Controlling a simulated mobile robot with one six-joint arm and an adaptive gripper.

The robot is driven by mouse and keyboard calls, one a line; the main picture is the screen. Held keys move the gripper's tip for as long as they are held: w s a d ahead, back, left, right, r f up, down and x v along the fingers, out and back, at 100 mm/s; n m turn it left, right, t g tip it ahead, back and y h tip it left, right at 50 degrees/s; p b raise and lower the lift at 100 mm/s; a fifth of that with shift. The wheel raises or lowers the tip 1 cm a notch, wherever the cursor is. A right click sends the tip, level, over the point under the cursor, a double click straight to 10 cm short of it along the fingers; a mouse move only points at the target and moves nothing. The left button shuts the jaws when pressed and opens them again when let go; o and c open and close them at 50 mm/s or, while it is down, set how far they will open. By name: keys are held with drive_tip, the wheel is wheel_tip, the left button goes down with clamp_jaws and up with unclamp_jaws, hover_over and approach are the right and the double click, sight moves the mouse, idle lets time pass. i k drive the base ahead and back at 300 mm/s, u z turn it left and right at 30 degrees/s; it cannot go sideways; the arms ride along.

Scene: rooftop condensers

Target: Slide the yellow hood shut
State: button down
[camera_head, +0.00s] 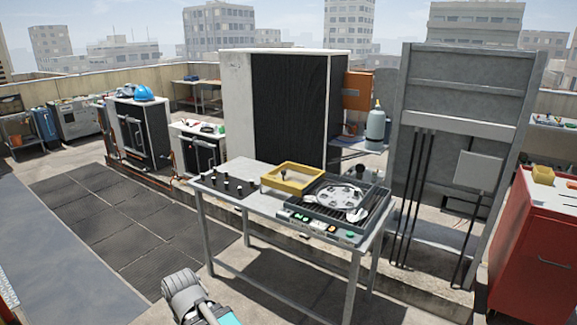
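The yellow hood (276,184) is a box-like frame on the left-back part of a grey metal table (222,171). It sits beside a dark grey housing (318,207), at its left and back side. The housing is uncovered: a round silver part (342,197) with holes shows inside it. Part of my arm, grey with a teal cap, shows at the bottom, in front of the table and apart from it. My gripper is not seen.
A row of coloured buttons (318,226) lies along the front edge. A tall grey panel (471,100) stands behind right, a red cabinet (535,235) at far right. Floor is clear at left.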

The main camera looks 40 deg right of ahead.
sight(269, 179)
drive_tip(key=z, duration=0.25)
drive_tip(key=i, duration=0.75)
drive_tip(key=z, duration=1)
drive_tip(key=i, duration=1.1)
drive_tip(key=z, duration=0.5)
drive_tip(key=k, duration=0.9)
drive_tip(key=z, duration=0.1)
drive_tip(key=i, duration=0.35)
